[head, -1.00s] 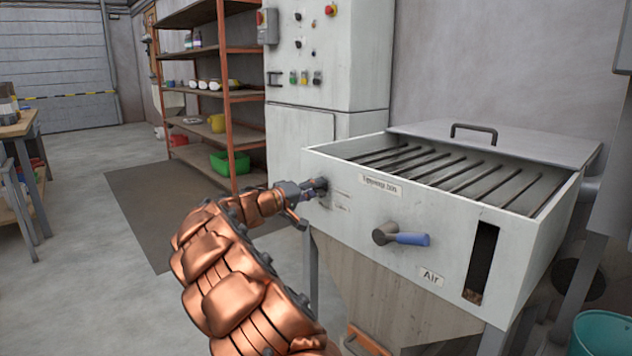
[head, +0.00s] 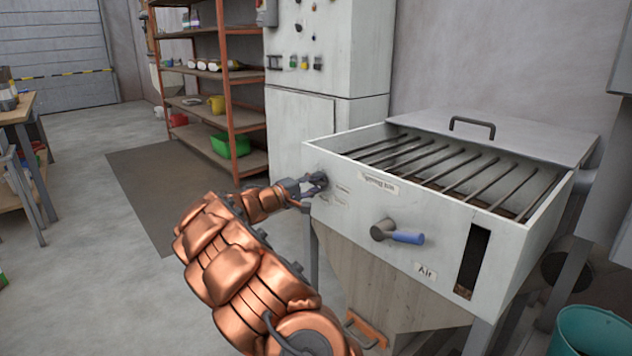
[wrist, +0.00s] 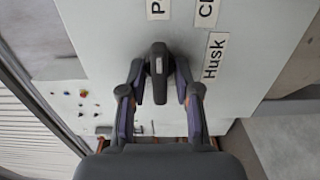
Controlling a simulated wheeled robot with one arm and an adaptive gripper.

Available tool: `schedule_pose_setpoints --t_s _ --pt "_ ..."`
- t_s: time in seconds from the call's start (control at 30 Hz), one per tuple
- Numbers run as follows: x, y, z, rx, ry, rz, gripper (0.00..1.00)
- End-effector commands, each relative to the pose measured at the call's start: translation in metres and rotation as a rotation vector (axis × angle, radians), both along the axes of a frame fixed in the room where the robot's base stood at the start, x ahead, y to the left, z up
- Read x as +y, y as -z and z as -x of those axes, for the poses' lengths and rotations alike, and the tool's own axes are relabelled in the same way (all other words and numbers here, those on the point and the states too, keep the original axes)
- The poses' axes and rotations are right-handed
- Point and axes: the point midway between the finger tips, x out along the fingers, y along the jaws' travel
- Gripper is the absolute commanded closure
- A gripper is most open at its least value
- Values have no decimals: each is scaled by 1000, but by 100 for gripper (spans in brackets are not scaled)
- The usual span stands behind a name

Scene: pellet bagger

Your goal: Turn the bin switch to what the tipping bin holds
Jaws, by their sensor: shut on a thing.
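The tipping bin (head: 445,228) is a pale grey open-topped box with dark bars across its mouth, labelled "Tipping bin". Its contents cannot be made out in the head view. The bin switch (wrist: 158,68) is a dark knob on the bin's front panel in the wrist view. Labels stand around it: "Husk" (wrist: 214,57) beside it, and two partly cut off, starting "P" and "Cl". My gripper (wrist: 158,88) has its fingers on both sides of the knob and is shut on it. In the head view, my gripper (head: 316,184) is at the panel's left end.
An air valve with a blue handle (head: 407,237) sticks out of the bin's front, with an "Air" label (head: 426,271) below. A grey cabinet (head: 326,70) with buttons stands behind. A teal bucket (head: 592,331) is at lower right.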

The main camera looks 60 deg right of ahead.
Motion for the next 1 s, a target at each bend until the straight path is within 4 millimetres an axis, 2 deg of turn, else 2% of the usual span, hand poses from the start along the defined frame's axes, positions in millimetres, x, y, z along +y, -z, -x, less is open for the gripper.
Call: schedule_pose_setpoints --t_s 0.3,0.33,0.4,0.77,0.87,1.0 --pt "0 1 0 2 0 -1 100" --pt "0 1 0 1 0 0 65" --pt "0 0 0 1 0 0 60" --pt "4 0 -2 1 -1 0 60" --pt "15 0 -5 2 -2 -1 60" --pt "38 0 -12 3 -4 0 60"
